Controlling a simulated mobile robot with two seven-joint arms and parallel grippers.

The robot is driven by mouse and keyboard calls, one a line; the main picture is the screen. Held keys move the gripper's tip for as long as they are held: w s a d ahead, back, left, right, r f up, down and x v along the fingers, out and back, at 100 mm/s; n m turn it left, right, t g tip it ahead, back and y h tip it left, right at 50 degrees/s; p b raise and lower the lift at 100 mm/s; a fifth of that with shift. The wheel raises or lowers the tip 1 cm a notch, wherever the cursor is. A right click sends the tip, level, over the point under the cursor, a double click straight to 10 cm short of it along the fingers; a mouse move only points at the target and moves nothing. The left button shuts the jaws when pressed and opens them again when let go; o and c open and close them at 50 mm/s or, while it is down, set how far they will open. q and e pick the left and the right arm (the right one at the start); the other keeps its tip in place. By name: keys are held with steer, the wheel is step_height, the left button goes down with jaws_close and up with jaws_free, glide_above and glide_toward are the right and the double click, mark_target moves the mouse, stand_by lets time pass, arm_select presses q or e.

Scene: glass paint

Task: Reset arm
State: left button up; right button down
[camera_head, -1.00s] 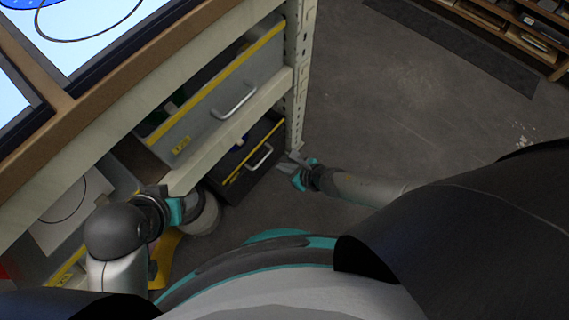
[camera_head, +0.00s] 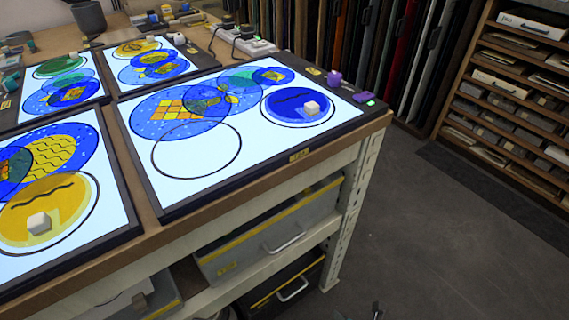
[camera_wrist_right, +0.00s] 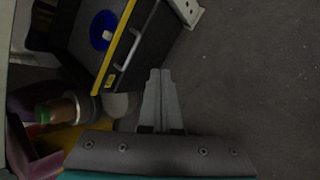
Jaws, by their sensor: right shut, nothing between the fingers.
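My right gripper (camera_wrist_right: 160,85) is shut and empty in the right wrist view, its fingertips together over the dark floor. In the head view only the tip of my right gripper (camera_head: 376,308) shows at the bottom edge, low in front of the workbench. My left gripper does not show in the head view now.
The workbench (camera_head: 372,133) carries lit glass panels (camera_head: 255,150) with painted circles. Floor (camera_head: 410,240) is clear at right.

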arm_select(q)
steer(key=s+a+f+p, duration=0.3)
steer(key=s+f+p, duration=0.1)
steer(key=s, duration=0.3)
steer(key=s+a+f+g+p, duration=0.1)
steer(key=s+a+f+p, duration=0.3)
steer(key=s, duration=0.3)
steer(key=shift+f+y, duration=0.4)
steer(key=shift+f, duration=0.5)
arm_select(e)
steer(key=s+d+m+g+h, duration=0.1)
steer(key=s+d+m, duration=0.3)
steer(key=s+m, duration=0.6)
steer(key=s+d+r+m+g+h, duration=0.1)
steer(key=s+d+m+g+h, duration=0.1)
steer(key=s+m, duration=0.9)
steer(key=d+m+g, duration=0.1)
steer(key=d+m, duration=0.1)
steer(key=m, duration=0.4)
steer(key=shift+d+g, duration=0.25)
steer(key=shift+g, duration=0.15)
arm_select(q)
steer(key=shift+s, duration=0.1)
